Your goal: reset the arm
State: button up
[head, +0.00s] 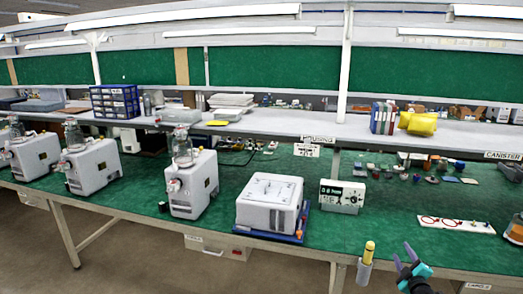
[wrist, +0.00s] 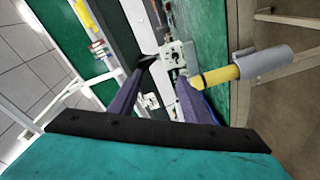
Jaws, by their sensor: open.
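My gripper (head: 403,256) is at the bottom right of the head view, in front of the bench's front edge. Its two purple fingers are spread apart with nothing between them. In the wrist view my gripper (wrist: 165,71) shows the same open, empty fingers, with the bench beyond, turned sideways. A yellow cylinder (head: 369,250) stands in a grey holder (head: 364,272) at the bench's front edge, left of my gripper. In the wrist view the yellow cylinder (wrist: 218,76) and grey holder (wrist: 262,62) are close to the right finger; I cannot tell whether they touch.
White canister pumps (head: 192,185) stand along the left of the green bench (head: 335,239). A white unit (head: 268,203) sits on a blue tray (head: 297,238) in the middle. A display box (head: 342,196) stands right of it. A white strip (head: 455,225) lies farther right. A shelf (head: 283,127) runs above.

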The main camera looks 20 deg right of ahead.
jog(key=w+a+f+n+y+b, duration=0.1)
jog(key=w+a+f+y, duration=0.1)
jog(key=w+a+f, duration=0.55)
jog(key=w+a+f+y+b, duration=0.15)
jog(key=w+a, duration=0.25)
jog(key=a, duration=0.6)
jog(key=w+a+f+n+y+b, duration=0.1)
jog(key=w+a+f+y, duration=0.1)
jog(key=w+a+f, duration=0.45)
jog(key=s+a+f+m+g+b, duration=0.1)
jog(key=a+f+g+b, duration=0.1)
jog(key=a+f, duration=0.7)
jog(key=a+f+m+g+b, duration=0.1)
jog(key=a+f, duration=0.4)
jog(key=a, duration=0.8)
jog(key=s+a+f+m+g+y+b, duration=0.1)
jog(key=s+a+f+m+g+b, duration=0.2)
jog(key=s+a+f+g, duration=0.85)
jog(key=s+a+f+m+g, duration=0.1)
jog(key=s+a+g, duration=0.1)
jog(key=s, duration=0.8)
jog(key=s+a+f+m+g+y, duration=0.1)
jog(key=s+a+f+g, duration=0.1)
jog(key=s, duration=0.8)
jog(key=s+a+f+m+g+y, duration=0.1)
jog(key=s+a+g, duration=0.2)
jog(key=s, duration=0.7)
jog(key=shift+s+a+f+m, duration=0.15)
jog(key=shift+s+a+m, duration=0.15)
jog(key=shift+a, duration=0.2)
